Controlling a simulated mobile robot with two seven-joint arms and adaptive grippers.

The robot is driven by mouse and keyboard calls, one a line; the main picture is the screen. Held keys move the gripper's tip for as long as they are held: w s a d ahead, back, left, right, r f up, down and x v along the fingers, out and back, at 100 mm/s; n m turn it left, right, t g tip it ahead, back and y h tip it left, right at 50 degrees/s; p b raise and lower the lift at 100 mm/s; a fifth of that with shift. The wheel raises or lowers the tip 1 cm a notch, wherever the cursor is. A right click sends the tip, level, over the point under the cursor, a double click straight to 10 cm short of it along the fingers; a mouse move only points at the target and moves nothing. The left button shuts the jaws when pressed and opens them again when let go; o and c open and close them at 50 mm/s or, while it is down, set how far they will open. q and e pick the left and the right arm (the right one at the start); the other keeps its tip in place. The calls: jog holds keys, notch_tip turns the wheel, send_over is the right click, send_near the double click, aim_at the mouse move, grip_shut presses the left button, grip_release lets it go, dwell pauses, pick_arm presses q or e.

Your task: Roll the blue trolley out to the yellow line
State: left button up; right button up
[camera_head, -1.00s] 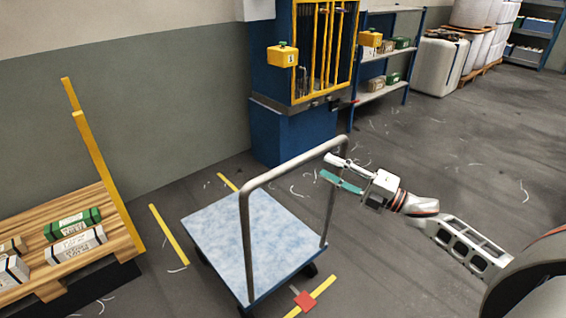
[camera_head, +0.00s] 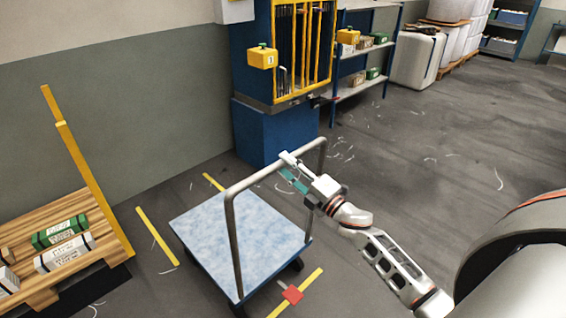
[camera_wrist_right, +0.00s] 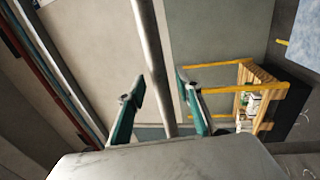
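The trolley has a pale blue deck (camera_head: 235,235) and a grey U-shaped push handle (camera_head: 235,235) at its near right side. It stands between yellow floor strips, one to its left (camera_head: 157,238), a short one behind it (camera_head: 212,182), and one at its front right (camera_head: 312,282) with a red marker (camera_head: 292,294). My right gripper (camera_head: 288,172) is at the handle's top bar. In the right wrist view the bar (camera_wrist_right: 153,50) runs between the fingers (camera_wrist_right: 160,88) with gaps on both sides. My left gripper is out of view.
A wooden pallet (camera_head: 108,232) with boxes and yellow posts stands at the left. A blue machine with a yellow barred gate (camera_head: 300,50) stands behind the trolley, and shelves (camera_head: 362,85) stand beside it. The floor on the right is open, apart from my arm.

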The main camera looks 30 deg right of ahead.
jog(key=shift+x, duration=0.95)
grip_shut()
jog(key=shift+w+a, duration=0.1)
jog(key=shift+w, duration=0.4)
jog(key=shift+w+a+f, duration=0.1)
jog(key=shift+w+a, duration=0.1)
jog(key=shift+w, duration=0.4)
grip_release()
jog(key=shift+s, duration=0.15)
jog(key=v, duration=1.2)
